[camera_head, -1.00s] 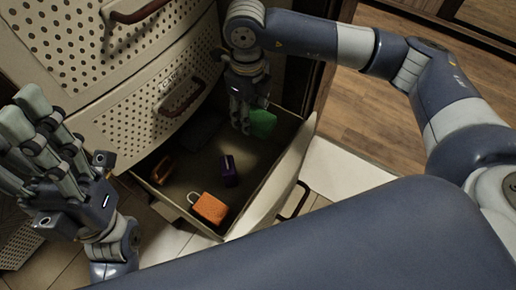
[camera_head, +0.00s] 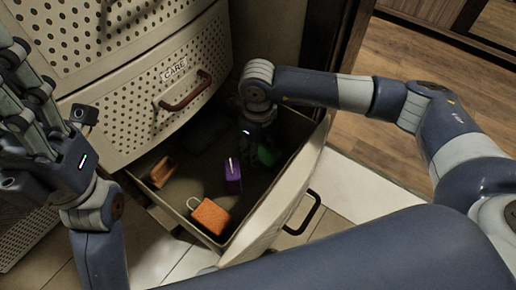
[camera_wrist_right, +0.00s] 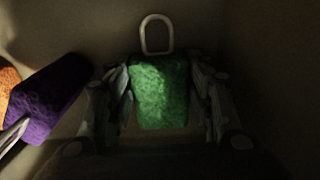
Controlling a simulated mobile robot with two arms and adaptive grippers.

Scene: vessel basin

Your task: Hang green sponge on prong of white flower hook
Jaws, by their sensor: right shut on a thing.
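The green sponge (camera_head: 268,156) is low in the open drawer's right part, partly hidden by my right gripper (camera_head: 257,148). In the right wrist view the green sponge (camera_wrist_right: 160,92) sits between the fingers of my right gripper (camera_wrist_right: 160,82), which is shut on it. A pale loop stands above its far end. My left gripper (camera_head: 24,92) is at the left edge of the head view, open and empty, its fingers extended and partly cut off. The white flower hook is not in view.
The open drawer (camera_head: 292,198) also holds an orange sponge (camera_head: 210,215) with a loop, a purple sponge (camera_head: 233,175) and a brown item (camera_head: 162,171). The perforated cabinet front (camera_head: 130,110) rises behind. The drawer walls stand close around my right gripper.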

